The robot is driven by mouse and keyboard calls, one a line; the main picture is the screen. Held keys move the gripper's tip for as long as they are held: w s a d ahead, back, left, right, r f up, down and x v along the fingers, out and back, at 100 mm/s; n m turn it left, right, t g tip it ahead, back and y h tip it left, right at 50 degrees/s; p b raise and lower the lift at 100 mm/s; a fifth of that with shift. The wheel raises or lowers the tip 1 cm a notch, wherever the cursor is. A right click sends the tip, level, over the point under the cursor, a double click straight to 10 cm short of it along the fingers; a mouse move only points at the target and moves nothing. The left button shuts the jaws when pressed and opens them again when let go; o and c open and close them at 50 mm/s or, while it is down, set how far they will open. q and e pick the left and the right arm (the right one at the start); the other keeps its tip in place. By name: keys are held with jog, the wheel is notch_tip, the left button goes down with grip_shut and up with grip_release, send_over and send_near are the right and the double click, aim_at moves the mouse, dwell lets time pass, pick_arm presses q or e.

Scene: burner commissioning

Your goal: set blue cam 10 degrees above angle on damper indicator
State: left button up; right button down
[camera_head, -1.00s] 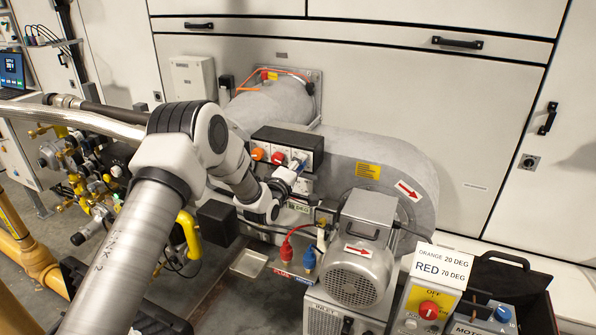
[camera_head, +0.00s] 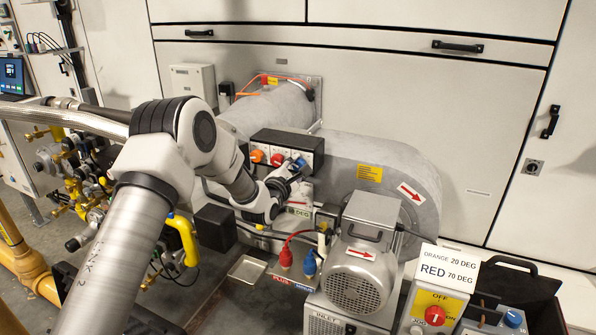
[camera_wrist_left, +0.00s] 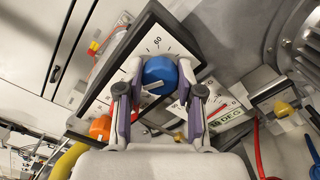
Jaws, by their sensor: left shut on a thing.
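The blue cam (camera_wrist_left: 160,75) is a round knob with a pale pointer, on a white dial face with tick marks and a "60". My left gripper (camera_wrist_left: 160,90) has a finger on each side of it and is shut on it. In the head view my left gripper (camera_head: 285,175) reaches the dark cam box (camera_head: 290,143) and the blue cam (camera_head: 302,163) shows just past it. The orange cam (camera_head: 257,156) and red cam (camera_head: 278,159) sit in a row to its left. The damper indicator (camera_wrist_left: 225,108), a white scale, is partly hidden by a finger. My right gripper is not in view.
A grey duct and blower (camera_head: 375,155) stand right of the cams. A sign (camera_head: 447,268) reads "ORANGE 20 DEG, RED 70 DEG". Yellow pipework (camera_head: 187,238) is near my left arm.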

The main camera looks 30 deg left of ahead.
pick_arm(q)
jog(key=shift+n+b, duration=0.3)
jog(key=shift+n, duration=0.7)
jog(key=o, duration=1.1)
jog(key=shift+a, duration=0.1)
jog(key=shift+o, duration=0.2)
jog(key=s, duration=1.2)
jog(key=shift+d, duration=0.4)
